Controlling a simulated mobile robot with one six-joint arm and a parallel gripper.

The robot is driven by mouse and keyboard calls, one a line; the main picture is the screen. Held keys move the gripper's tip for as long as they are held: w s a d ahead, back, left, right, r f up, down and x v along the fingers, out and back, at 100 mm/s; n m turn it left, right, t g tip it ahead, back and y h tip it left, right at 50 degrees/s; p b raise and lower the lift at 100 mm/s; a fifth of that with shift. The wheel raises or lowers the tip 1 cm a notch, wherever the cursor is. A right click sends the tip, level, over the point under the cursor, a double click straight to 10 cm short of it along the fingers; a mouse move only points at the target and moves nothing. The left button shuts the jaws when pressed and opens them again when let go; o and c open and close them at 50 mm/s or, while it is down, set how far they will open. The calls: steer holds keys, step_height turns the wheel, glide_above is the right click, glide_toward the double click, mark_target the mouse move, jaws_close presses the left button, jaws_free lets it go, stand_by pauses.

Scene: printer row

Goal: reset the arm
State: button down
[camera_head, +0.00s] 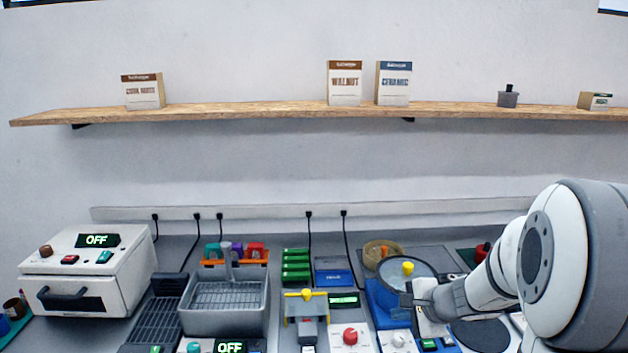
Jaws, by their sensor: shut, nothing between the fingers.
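My arm enters from the right side of the head view and reaches left over the bench. My gripper (408,299) is at its left end, low above the right-middle part of the bench. It is shut and holds nothing. It is close to a blue machine with a round grey top and a yellow knob (408,268); I cannot tell whether they touch. My arm hides part of the bench's right side.
A white oven-like box (88,268) reading OFF stands at the left. A grey basin (226,304), green blocks (296,266) and a red-knobbed device (350,336) crowd the bench. A wooden shelf (250,111) with boxes runs along the wall above.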

steer(key=s+a+r+n+g, duration=0.3)
steer(key=s+a+r+n, duration=0.2)
steer(key=s+a+n, duration=0.4)
steer(key=s+d+r+n+h, duration=0.1)
steer(key=s+d+n+h, duration=0.1)
steer(key=s, duration=0.4)
steer(key=s+d+r+n+g+h, duration=0.1)
steer(key=s+d+n+h, duration=0.1)
steer(key=s+n, duration=0.3)
steer(key=shift+s+r+h, duration=0.15)
steer(key=shift+s+h, duration=0.35)
steer(key=shift+s, duration=0.15)
